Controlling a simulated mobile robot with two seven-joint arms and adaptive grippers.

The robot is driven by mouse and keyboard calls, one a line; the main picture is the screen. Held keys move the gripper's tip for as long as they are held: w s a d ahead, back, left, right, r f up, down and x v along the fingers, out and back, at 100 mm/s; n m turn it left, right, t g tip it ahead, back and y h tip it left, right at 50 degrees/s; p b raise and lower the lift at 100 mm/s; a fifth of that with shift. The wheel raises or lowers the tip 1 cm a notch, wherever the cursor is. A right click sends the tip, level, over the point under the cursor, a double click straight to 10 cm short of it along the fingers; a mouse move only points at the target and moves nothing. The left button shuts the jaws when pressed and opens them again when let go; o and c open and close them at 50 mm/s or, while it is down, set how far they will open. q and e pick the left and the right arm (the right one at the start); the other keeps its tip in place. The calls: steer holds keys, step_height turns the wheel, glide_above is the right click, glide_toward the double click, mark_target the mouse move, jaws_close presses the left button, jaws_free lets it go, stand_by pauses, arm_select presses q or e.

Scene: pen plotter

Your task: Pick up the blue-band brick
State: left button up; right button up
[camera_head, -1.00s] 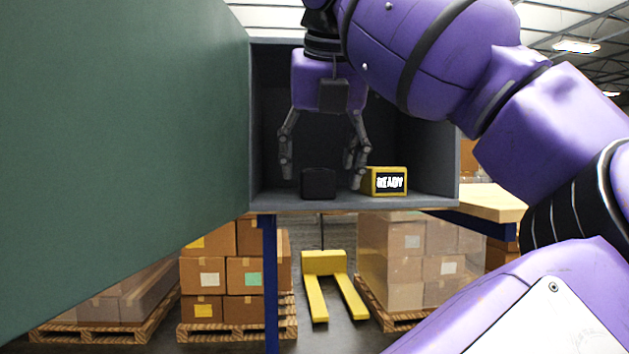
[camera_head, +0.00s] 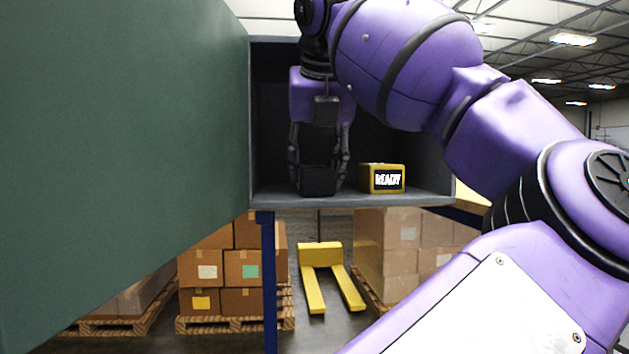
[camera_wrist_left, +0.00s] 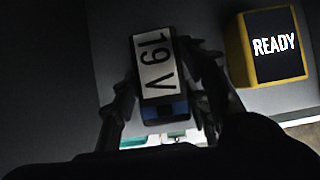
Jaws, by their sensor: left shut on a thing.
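The blue-band brick (camera_head: 318,181) is a dark block on the floor of a grey open box. In the left wrist view the brick (camera_wrist_left: 158,65) shows a white label reading "19 V" and a blue band at its near end. My left gripper (camera_head: 318,178) points down from above, shut on the brick with one finger on each side. The brick appears to rest on the box floor, with no clear gap under it. My right gripper is not in view.
A yellow block with a "READY" display (camera_head: 382,179) stands just right of the brick. The grey box (camera_head: 420,199) has close walls and a top. A large green panel (camera_head: 110,150) fills the left. Cartons and a yellow pallet jack (camera_head: 320,255) are below, behind.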

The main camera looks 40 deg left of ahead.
arm_select(q)
steer(key=shift+c, duration=0.9)
